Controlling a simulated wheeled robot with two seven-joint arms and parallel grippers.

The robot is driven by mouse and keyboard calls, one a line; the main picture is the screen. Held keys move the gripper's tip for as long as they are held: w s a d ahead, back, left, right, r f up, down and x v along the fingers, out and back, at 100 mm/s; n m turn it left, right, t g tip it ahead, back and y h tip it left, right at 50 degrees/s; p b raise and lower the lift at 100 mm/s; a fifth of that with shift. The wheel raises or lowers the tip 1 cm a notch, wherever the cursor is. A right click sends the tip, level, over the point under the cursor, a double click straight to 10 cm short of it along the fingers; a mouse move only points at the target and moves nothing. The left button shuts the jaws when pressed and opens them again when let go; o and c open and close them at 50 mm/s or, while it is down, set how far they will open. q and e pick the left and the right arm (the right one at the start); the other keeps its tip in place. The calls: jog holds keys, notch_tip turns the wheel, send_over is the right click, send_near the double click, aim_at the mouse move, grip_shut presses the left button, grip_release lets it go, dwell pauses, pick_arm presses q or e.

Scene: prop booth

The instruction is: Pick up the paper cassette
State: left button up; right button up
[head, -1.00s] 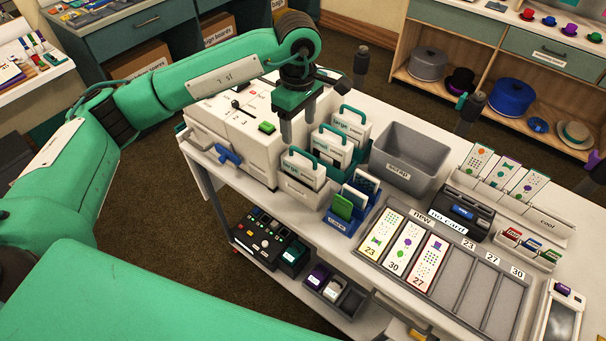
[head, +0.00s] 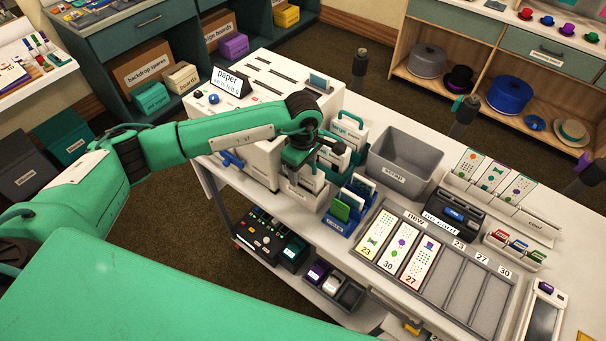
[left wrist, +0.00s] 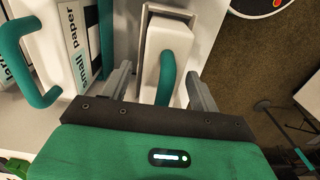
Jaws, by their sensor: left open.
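My left gripper (head: 304,172) is low over the front cassette beside the white machine. In the left wrist view the left gripper (left wrist: 157,78) is open. Its two fingers stand on either side of a white cassette with a teal handle (left wrist: 166,74), with visible gaps. This cassette sits in a pale slot, and its label cannot be read. A cassette labelled "small paper" (left wrist: 80,45) stands just left of the gripper in that view. In the head view, upright cassettes with teal handles (head: 347,131) stand behind the gripper, partly hidden by it. My right gripper does not show.
The white machine (head: 262,90) stands left of the cassettes, with a "paper" sign on top. A blue rack (head: 345,221) stands in front, and a grey scrap bin (head: 400,163) to the right. A grey tray (head: 455,287) with cards fills the table's right part.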

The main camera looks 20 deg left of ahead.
pick_arm(q)
jog(key=shift+f, duration=0.2)
jog(key=c, duration=1.3)
jog(key=shift+w+r, duration=0.1)
jog(key=shift+r+b, duration=0.3)
jog(key=shift+r, duration=0.2)
notch_tip(320, 180, up, 19)
jog(key=b, duration=0.5)
jog(key=shift+b, duration=0.3)
